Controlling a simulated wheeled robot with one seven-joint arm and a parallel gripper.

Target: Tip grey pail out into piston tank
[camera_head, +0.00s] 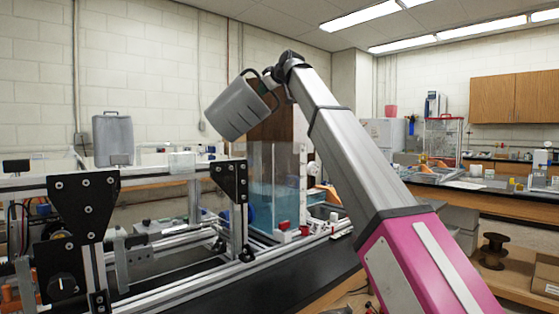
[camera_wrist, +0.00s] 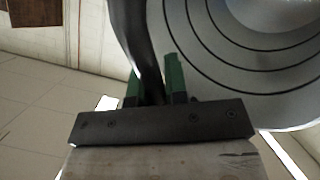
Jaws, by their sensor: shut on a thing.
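The grey pail (camera_head: 237,108) hangs in the air, strongly tilted, in the head view. My gripper (camera_head: 272,78) is at its upper right, shut on the pail's dark handle. In the wrist view the green fingers (camera_wrist: 157,82) close around the black handle (camera_wrist: 140,40), and the pail's ringed grey surface (camera_wrist: 235,60) fills the upper right. A clear tank (camera_head: 262,205) with bluish contents, which looks like the piston tank, stands below and slightly right of the pail. The pail is well above its rim and apart from it. The pail's contents are not visible.
An extrusion frame with black plates (camera_head: 84,205) spans the left and middle. A grey jug-like container (camera_head: 113,138) stands on it at the left. A white block (camera_head: 182,161) sits on the top rail. A bench (camera_head: 480,190) with lab items lies at the right.

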